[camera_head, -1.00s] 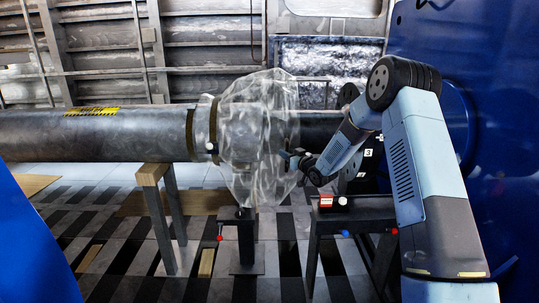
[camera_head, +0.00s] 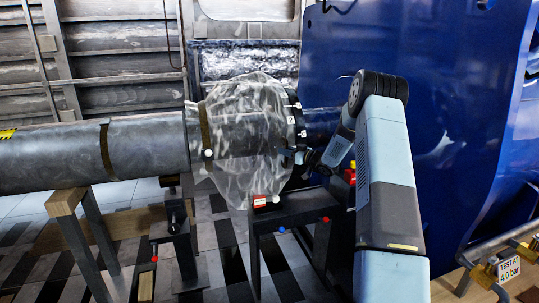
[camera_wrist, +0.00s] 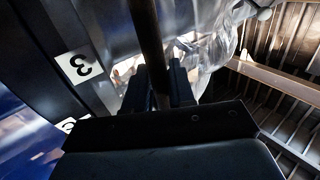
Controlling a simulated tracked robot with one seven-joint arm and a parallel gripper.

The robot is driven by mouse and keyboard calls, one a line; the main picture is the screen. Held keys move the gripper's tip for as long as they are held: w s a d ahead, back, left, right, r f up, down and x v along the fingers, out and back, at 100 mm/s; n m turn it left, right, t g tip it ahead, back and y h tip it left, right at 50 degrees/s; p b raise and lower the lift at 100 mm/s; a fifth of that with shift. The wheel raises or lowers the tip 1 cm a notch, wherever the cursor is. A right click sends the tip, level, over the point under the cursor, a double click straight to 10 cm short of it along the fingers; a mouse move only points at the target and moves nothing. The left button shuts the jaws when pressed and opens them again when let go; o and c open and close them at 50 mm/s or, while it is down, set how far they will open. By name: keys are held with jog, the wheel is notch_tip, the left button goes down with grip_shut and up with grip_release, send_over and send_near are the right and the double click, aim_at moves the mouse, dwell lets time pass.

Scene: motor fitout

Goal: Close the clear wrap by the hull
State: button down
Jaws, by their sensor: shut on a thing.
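The clear wrap (camera_head: 240,125) is a wide, crumpled transparent sleeve around the grey shaft (camera_head: 60,152). Its left end has a dark band with a pale knob (camera_head: 208,154). Its right end is against or very near a dark flange (camera_head: 292,128) with white number tags, on the side of the big blue hull (camera_head: 400,60). My gripper (camera_head: 284,151) is at the wrap's right edge. In the wrist view my gripper (camera_wrist: 160,86) is shut on a dark upright bar (camera_wrist: 148,35), with the wrap (camera_wrist: 205,65) just behind it. Whether the bar belongs to the wrap is unclear.
A dark stand (camera_head: 290,212) with a red and white box (camera_head: 260,201) is below the wrap's right side. A wooden-topped trestle (camera_head: 66,200) and a slim jack (camera_head: 175,215) are farther left. Pipes with a test sign (camera_head: 509,268) are at lower right.

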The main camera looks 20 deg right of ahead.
jog(key=shift+d, duration=1.35)
jog(key=shift+w+d, duration=0.1)
jog(key=c, duration=1.1)
grip_release()
jog(key=v, duration=1.3)
jog(key=shift+s+d, duration=0.2)
jog(key=shift+s, duration=0.1)
